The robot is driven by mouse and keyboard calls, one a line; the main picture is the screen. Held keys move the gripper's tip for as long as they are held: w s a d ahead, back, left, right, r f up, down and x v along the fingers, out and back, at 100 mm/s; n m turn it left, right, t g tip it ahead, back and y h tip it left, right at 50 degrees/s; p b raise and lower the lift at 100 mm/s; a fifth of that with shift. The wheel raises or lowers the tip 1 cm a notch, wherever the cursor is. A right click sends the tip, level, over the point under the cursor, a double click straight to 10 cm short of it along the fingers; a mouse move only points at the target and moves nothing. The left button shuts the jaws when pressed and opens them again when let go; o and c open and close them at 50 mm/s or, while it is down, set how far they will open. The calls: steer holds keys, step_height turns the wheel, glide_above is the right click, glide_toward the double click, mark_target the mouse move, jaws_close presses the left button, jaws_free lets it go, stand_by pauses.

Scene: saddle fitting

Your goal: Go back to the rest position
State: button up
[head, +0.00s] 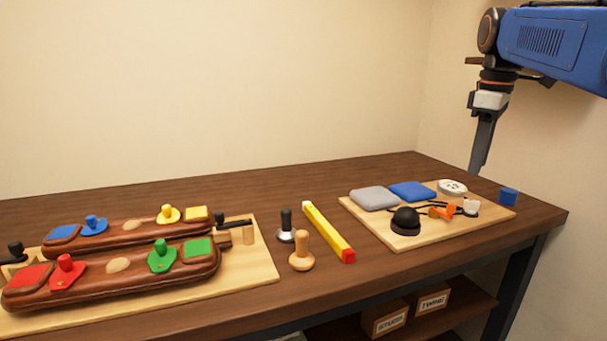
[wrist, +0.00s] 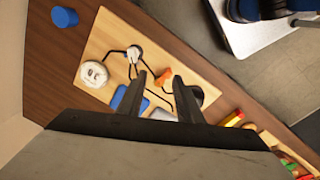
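My gripper (head: 482,145) hangs high above the right end of the bench, pointing down, at the upper right of the head view. In the wrist view my gripper (wrist: 160,82) shows two dark fingers spread apart with nothing between them that they touch. Below it is a light wooden board (head: 446,233) with a grey pad (head: 374,198), a blue pad (head: 411,191), a white round disc (head: 452,187), a black dome (head: 406,220) and an orange piece (head: 441,212). A blue cylinder (head: 509,196) stands right of the board; it also shows in the wrist view (wrist: 64,17).
A second board (head: 262,268) at left carries two brown saddle-like bodies (head: 120,279) with coloured pads and knobs. Between the boards lie a yellow bar with a red end (head: 328,231), a wooden-handled tool (head: 302,252) and a black-handled tool (head: 286,226). Labelled boxes (head: 385,318) sit below.

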steer(key=s+a+f+m+t, duration=0.1)
steer(key=s+a+f+m, duration=0.2)
steer(key=s+f, duration=0.5)
steer(key=s+a+f+m+t, duration=0.1)
steer(key=s+a+f+m, duration=0.2)
steer(key=s+f, duration=0.5)
steer(key=s+a+f+m+t, duration=0.1)
steer(key=s+a+f+m, duration=0.2)
steer(key=s+f, duration=0.5)
step_height(320, 180, down, 5)
steer(key=shift+a+f+t, duration=0.2)
steer(key=shift+a+t, duration=0.1)
steer(key=shift+a, duration=0.35)
